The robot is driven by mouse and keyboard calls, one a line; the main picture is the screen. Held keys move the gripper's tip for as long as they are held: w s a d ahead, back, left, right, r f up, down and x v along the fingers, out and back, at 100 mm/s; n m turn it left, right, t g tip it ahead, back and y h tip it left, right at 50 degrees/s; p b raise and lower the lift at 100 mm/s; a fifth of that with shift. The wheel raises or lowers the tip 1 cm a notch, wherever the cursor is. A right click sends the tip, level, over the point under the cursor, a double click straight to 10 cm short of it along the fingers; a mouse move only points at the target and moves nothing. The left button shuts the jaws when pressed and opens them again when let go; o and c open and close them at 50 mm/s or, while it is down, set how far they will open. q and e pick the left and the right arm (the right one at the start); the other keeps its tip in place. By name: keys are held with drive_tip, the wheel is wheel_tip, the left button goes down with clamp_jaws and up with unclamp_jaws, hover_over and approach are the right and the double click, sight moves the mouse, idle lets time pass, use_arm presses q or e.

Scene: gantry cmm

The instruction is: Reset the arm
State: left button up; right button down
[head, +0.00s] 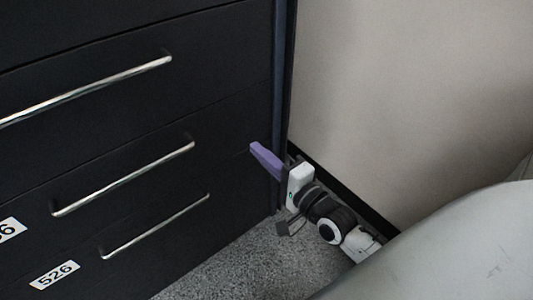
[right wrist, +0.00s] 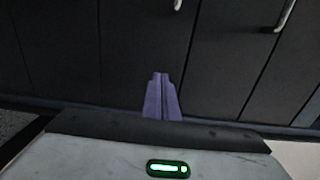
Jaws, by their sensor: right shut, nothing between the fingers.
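My right gripper (head: 252,147) has purple fingers and reaches in from the lower right in the head view, near the right edge of a black drawer cabinet. Its fingers are together and hold nothing. In the right wrist view the purple fingers (right wrist: 161,78) show closed, pointing toward the dark cabinet front. I cannot tell whether the fingertips touch the cabinet. My left gripper is not in view.
The black drawer cabinet (head: 215,85) fills the left, with several shut drawers and long metal handles (head: 125,178). A plain beige wall (head: 410,90) stands at right. Grey carpet (head: 235,265) shows below.

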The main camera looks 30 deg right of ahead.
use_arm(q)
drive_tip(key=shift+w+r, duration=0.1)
use_arm(e)
drive_tip(key=shift+s+d, duration=0.1)
drive_tip(key=shift+s, duration=0.8)
